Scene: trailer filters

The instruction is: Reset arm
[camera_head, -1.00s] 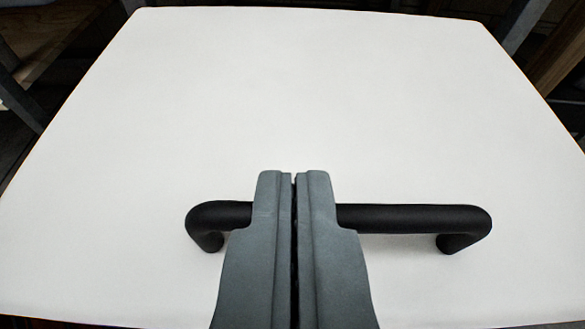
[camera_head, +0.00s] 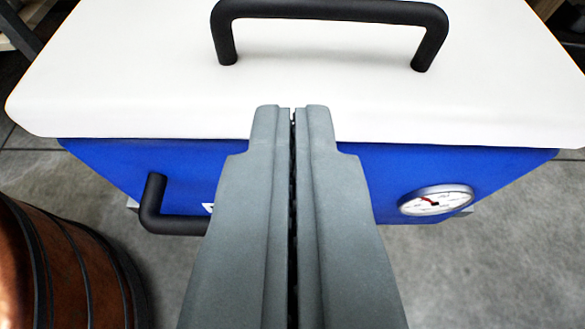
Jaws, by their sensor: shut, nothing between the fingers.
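My gripper (camera_head: 293,112) is in the lower middle of the view, its two grey fingers pressed together with nothing between them. Its tips overlap the front edge of a white lid (camera_head: 130,85) in the picture. I cannot tell whether they touch it. A black bar handle (camera_head: 330,12) stands on the lid, above and apart from the fingertips. The lid sits on a blue box (camera_head: 380,175). The fingers hide the middle of the box's front.
A round dial gauge (camera_head: 436,201) is on the box front at right. A second black handle (camera_head: 156,205) sticks out at left, partly hidden. A brown barrel-like object (camera_head: 60,265) stands at lower left. Grey floor (camera_head: 500,260) is clear at lower right.

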